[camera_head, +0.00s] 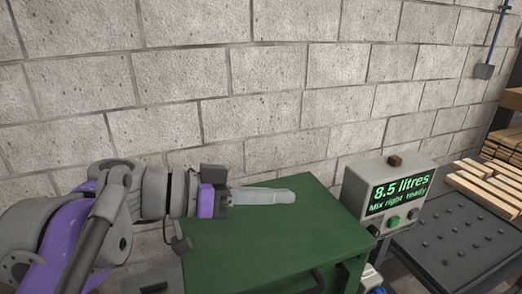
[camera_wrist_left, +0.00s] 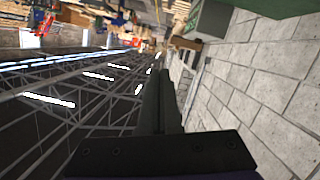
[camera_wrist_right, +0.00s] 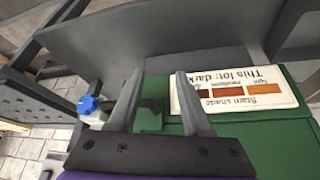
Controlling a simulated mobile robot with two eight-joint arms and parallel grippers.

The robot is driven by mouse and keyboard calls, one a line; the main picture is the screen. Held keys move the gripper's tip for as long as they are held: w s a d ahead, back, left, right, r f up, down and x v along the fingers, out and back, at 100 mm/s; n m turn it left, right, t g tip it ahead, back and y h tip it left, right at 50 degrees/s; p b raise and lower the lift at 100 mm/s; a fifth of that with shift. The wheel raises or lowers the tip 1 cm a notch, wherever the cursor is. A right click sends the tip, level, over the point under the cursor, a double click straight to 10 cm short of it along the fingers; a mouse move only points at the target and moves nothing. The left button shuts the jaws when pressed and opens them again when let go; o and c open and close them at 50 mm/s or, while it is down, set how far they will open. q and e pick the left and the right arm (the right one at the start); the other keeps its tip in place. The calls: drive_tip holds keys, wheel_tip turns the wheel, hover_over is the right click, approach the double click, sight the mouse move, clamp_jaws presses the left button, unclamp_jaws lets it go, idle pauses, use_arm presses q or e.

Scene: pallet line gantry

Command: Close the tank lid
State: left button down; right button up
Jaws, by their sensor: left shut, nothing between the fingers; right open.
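The green tank lid (camera_head: 270,235) shows from above in the head view as a broad, nearly level top. Whether a gap remains under the lid cannot be told. My left gripper (camera_head: 290,197) is over the lid's back part, its fingers shut and empty; contact is unclear. Its fingers (camera_wrist_left: 162,75) also show together in the left wrist view. My right gripper (camera_wrist_right: 160,74) is open in the right wrist view, in front of green tank surfaces (camera_wrist_right: 155,85). A dark bar (camera_wrist_right: 152,108) shows between its fingers.
A grey display box (camera_head: 395,165) reading 8.5 litres stands right of the tank. Beyond it are a dark studded table (camera_head: 460,245) and wooden slats (camera_head: 490,185). A block wall (camera_head: 270,90) is behind.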

use_arm(q)
drive_tip(key=s+f+m+b, duration=0.1)
drive_tip(key=s+f, duration=0.1)
drive_tip(key=f, duration=0.3)
drive_tip(key=s+d+f+m+t+b, duration=0.1)
drive_tip(key=s+f+m, duration=0.1)
drive_tip(key=f, duration=0.4)
drive_tip(key=s+d+f+m+b, duration=0.1)
drive_tip(key=s+f, duration=0.1)
drive_tip(key=f, duration=0.4)
drive_tip(key=shift+f+m+t+y, duration=0.2)
drive_tip(key=shift+m+t+y, duration=0.1)
drive_tip(key=shift+y, duration=0.1)
drive_tip(key=shift+s+f, duration=0.15)
drive_tip(key=shift+f, duration=0.45)
use_arm(e)
drive_tip(key=shift+s+f, duration=0.25)
drive_tip(key=shift+f, duration=0.75)
drive_tip(key=shift+s+f, duration=0.2)
drive_tip(key=shift+f, duration=0.8)
use_arm(q)
drive_tip(key=shift+f, duration=0.1)
